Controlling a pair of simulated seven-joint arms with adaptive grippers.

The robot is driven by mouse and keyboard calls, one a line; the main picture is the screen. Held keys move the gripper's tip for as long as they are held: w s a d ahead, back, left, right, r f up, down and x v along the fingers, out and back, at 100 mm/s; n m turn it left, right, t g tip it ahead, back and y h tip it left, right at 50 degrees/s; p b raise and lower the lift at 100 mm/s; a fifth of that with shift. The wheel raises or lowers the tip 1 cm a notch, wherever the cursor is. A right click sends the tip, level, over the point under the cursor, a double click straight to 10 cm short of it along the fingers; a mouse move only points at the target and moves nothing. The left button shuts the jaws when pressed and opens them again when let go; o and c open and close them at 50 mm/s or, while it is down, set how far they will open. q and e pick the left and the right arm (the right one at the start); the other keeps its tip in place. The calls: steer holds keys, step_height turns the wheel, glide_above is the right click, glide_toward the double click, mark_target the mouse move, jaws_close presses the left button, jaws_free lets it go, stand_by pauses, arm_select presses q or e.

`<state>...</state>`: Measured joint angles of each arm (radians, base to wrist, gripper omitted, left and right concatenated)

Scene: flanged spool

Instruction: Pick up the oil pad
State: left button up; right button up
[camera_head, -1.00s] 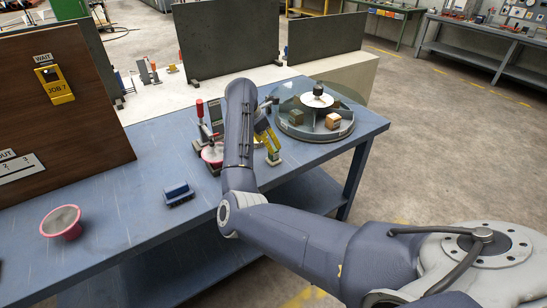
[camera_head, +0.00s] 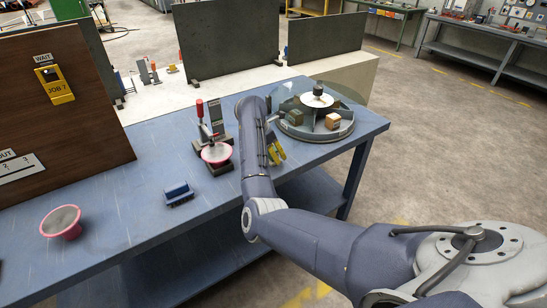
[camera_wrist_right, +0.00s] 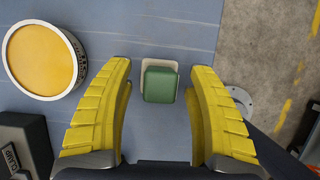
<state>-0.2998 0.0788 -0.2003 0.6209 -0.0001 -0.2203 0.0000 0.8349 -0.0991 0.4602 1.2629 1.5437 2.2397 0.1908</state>
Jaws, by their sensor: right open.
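A green block on a beige base, which I take to be the oil pad (camera_wrist_right: 160,84), lies on the blue bench in the right wrist view. My right gripper (camera_wrist_right: 160,66) is open, with its yellow fingers on either side of the block and a visible gap on each side. I cannot tell the height of the fingers above the bench. In the head view my right gripper (camera_head: 277,152) is low near the bench's front edge, partly behind my arm, and the block is hidden. My left gripper is not in view.
A yellow round disc with a pale rim (camera_wrist_right: 41,58) and a dark clamp (camera_wrist_right: 20,145) are close by. A pink-rimmed dish (camera_head: 216,153), blue brush-like block (camera_head: 178,194), pink cup (camera_head: 61,222) and round divided tray (camera_head: 317,112) stand on the bench (camera_head: 120,190).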

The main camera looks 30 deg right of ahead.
jaws_close()
stand_by(0.4)
step_height(320, 180, up, 20)
stand_by(0.8)
steer(key=c, duration=0.7)
jaws_free()
steer(key=c, duration=0.5)
